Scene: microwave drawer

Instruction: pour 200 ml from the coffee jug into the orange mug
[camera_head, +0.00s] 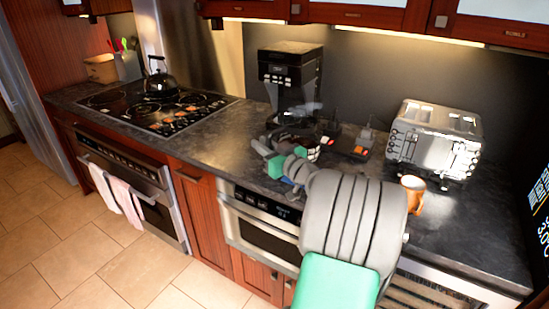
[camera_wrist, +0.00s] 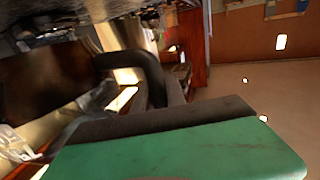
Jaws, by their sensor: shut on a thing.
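The orange mug (camera_head: 416,205) stands on the dark counter, right of my arm and in front of the toaster. The coffee jug (camera_head: 298,112) appears as faint clear glass in front of the black coffee maker; its lower part is partly hidden by my gripper (camera_head: 303,146). In the wrist view, a black curved handle (camera_wrist: 150,72), which looks like the jug's, meets the dark pad of my green finger. My gripper is shut on this handle. Clear glass (camera_wrist: 92,103) shows to its left. The coffee level cannot be made out.
The black coffee maker (camera_head: 289,72) stands against the wall. A silver toaster (camera_head: 433,138) is behind the mug. A dark device with orange buttons (camera_head: 355,146) lies between them. A kettle (camera_head: 160,80) sits on the hob at left. Counter space (camera_head: 459,232) right of the mug is clear.

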